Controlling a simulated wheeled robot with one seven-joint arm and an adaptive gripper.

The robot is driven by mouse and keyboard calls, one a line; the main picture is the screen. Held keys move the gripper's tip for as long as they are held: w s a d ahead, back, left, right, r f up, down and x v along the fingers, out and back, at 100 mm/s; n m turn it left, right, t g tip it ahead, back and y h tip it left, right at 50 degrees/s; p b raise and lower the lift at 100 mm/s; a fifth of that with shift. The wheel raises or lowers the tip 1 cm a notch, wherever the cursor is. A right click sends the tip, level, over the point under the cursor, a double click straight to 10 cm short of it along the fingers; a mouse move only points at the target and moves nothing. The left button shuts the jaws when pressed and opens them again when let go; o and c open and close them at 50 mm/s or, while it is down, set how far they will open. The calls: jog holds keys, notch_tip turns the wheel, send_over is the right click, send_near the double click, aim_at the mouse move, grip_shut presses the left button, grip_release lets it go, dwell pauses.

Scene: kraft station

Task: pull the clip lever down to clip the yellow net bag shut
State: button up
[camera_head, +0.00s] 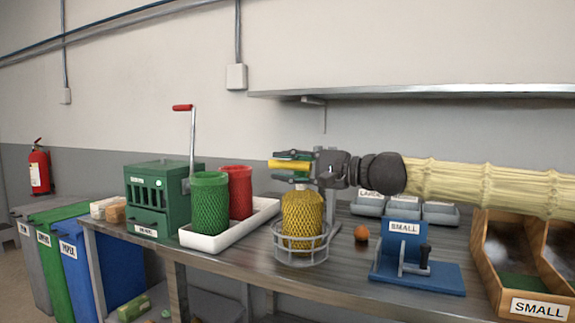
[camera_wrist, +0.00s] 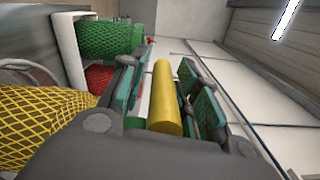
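The yellow net bag (camera_head: 302,215) stands upright in a round grey wire holder (camera_head: 300,256) near the front of the bench. In the wrist view the bag (camera_wrist: 38,125) is at the left. A yellow cylindrical handle (camera_head: 285,165), seemingly the clip lever's grip, is above the bag. My gripper (camera_head: 280,167) reaches in from the right, with its fingers above and below the handle. In the wrist view the handle (camera_wrist: 167,98) lies between the open fingers (camera_wrist: 160,95), with gaps visible. The clip's jaws and the bag's top are largely hidden by my gripper.
A green net bag (camera_head: 209,203) and a red one (camera_head: 238,192) stand in a white tray (camera_head: 215,242) to the left. A green crank box (camera_head: 160,190) is beyond. An orange ball (camera_head: 361,233) and blue SMALL stand (camera_head: 415,275) are right. A metal shelf (camera_head: 420,91) runs above.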

jog(key=shift+o, duration=0.4)
jog(key=shift+w+d+f, duration=0.1)
jog(key=shift+w+f, duration=0.05)
jog(key=shift+d, duration=0.15)
jog(key=v, duration=1.1)
jog(key=shift+s+d, duration=0.25)
jog(key=shift+d, duration=0.05)
